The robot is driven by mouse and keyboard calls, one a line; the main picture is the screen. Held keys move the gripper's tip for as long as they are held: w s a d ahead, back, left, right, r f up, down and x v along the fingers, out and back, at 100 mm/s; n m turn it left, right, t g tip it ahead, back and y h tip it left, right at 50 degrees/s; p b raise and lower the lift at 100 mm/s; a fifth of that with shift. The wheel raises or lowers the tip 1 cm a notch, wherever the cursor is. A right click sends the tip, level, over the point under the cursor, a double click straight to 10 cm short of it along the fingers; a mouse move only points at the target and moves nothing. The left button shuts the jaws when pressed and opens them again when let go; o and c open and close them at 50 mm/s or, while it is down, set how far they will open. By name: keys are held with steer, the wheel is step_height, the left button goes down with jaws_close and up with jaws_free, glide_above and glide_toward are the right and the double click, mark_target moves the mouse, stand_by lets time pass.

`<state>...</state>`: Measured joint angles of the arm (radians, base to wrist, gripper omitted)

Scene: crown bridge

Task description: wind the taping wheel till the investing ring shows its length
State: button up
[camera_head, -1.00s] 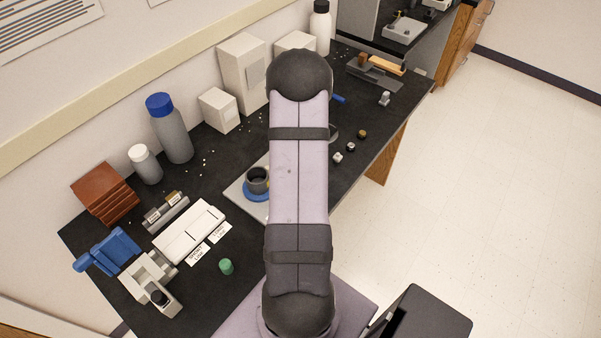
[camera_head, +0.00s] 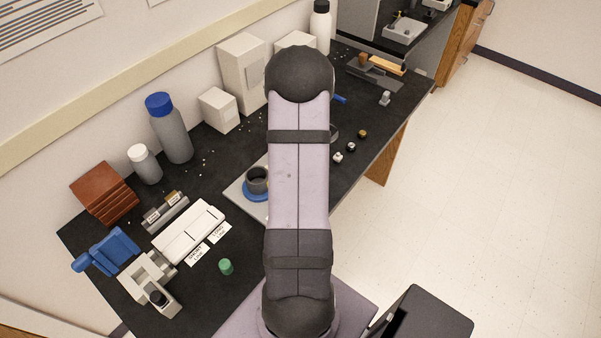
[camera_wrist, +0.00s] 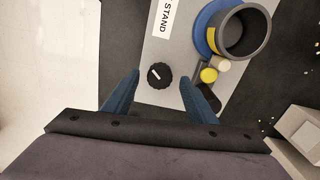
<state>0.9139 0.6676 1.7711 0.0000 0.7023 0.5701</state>
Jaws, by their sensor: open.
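A round black ribbed knob (camera_wrist: 159,84), which looks like the taping wheel, sits on a grey plate marked STAND in the wrist view; a pale pointer line crosses its top. Contact and height cannot be told. In the head view my arm hides the gripper and knob.
A yellow round cap (camera_wrist: 209,75) and a cream one (camera_wrist: 223,64) stand between knob and ring. A white box (camera_wrist: 297,130) is at the lower right. In the head view, a green cap (camera_head: 226,267) and several small parts lie on the black bench, with bottles along the wall.

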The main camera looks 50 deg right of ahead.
step_height(320, 180, up, 5)
steer(key=shift+f+b, duration=0.1)
steer(key=shift+b, duration=0.4)
steer(key=shift+r, duration=0.25)
steer(key=shift+r, duration=0.1)
steer(key=shift+a+r+p, duration=0.1)
steer(key=shift+r+p, duration=0.1)
steer(key=shift+p, duration=0.25)
steer(key=shift+w+n, duration=0.1)
steer(key=shift+n, duration=0.9)
steer(key=n, duration=0.3)
steer(key=shift+d+n, duration=0.2)
steer(key=shift+n, duration=0.1)
steer(key=n, duration=0.6)
steer(key=shift+w, duration=0.1)
steer(key=shift+f, duration=0.15)
